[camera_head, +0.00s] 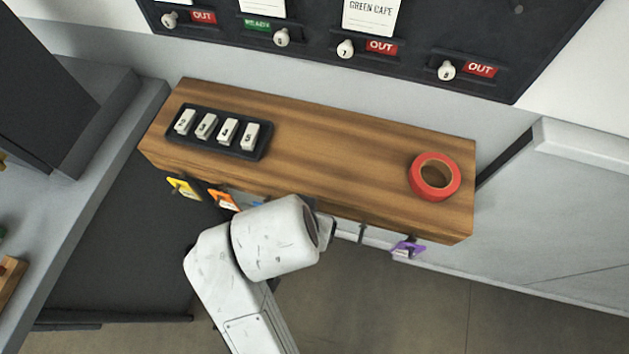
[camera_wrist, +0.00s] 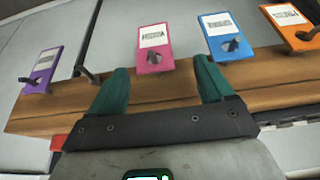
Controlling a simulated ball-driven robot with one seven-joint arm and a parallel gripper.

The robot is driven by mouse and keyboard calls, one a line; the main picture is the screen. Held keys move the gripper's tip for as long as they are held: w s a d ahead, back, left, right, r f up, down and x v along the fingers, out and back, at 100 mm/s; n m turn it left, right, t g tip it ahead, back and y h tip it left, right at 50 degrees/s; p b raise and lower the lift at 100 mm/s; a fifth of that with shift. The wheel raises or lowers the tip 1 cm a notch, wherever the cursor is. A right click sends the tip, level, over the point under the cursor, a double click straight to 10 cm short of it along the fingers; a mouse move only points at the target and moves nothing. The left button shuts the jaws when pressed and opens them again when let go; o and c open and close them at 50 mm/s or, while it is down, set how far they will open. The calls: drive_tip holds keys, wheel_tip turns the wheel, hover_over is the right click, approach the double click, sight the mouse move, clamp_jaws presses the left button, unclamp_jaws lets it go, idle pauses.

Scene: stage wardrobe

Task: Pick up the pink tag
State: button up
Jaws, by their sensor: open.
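The pink tag (camera_wrist: 153,60) shows in the wrist view with a white printed label, hanging on a peg at the edge of the wooden shelf (camera_wrist: 150,88). My gripper (camera_wrist: 161,76) is open, with one green finger on each side of the tag's line. The tag appears ahead of the fingertips, and I see no contact. In the head view the pink tag is hidden behind my white arm, and the fingers do not show clearly there.
In the wrist view a blue tag (camera_wrist: 222,46) hangs close on the right, then an orange tag (camera_wrist: 297,30); a purple tag (camera_wrist: 45,68) is left. On the shelf stand red tape (camera_head: 421,187) and a black tray (camera_head: 258,153) of numbered pieces.

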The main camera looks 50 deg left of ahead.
drive_tip(key=shift+d+x, duration=0.2)
drive_tip(key=shift+x, duration=1.2)
drive_tip(key=shift+d+x, duration=0.15)
drive_tip(key=shift+x, duration=1.25)
drive_tip(key=shift+c, duration=0.5)
drive_tip(key=c, duration=0.9)
drive_tip(key=shift+w+r+p, duration=0.15)
drive_tip(key=shift+r+p, duration=0.25)
drive_tip(key=shift+p, duration=0.3)
drive_tip(key=shift+c, duration=0.2)
